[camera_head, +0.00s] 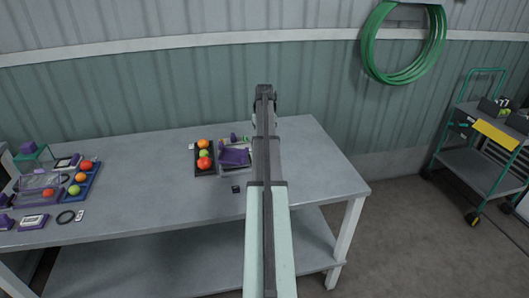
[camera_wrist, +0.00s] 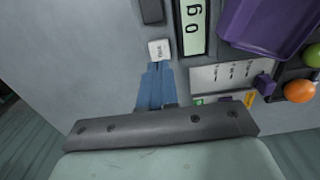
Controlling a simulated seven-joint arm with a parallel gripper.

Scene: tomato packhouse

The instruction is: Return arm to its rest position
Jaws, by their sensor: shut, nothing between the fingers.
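My arm reaches up the middle of the head view and hides my gripper there. In the wrist view my gripper (camera_wrist: 157,70) shows as two blue fingers, shut together and empty. The fingertips are close to a small white button marked TARE (camera_wrist: 159,49); I cannot tell whether they touch it. Beside the button is a scale display (camera_wrist: 193,25) that reads 0 g. A purple tray (camera_wrist: 262,22) lies to the right of the display; it also shows in the head view (camera_head: 234,157).
The grey table (camera_head: 150,195) holds a dark tray (camera_head: 200,174) of tomatoes left of the purple tray. A blue tray (camera_head: 90,186) with tomatoes stands at the far left. The table's right part is clear. A cart (camera_head: 465,160) stands right; a green hose (camera_head: 372,62) hangs on the wall.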

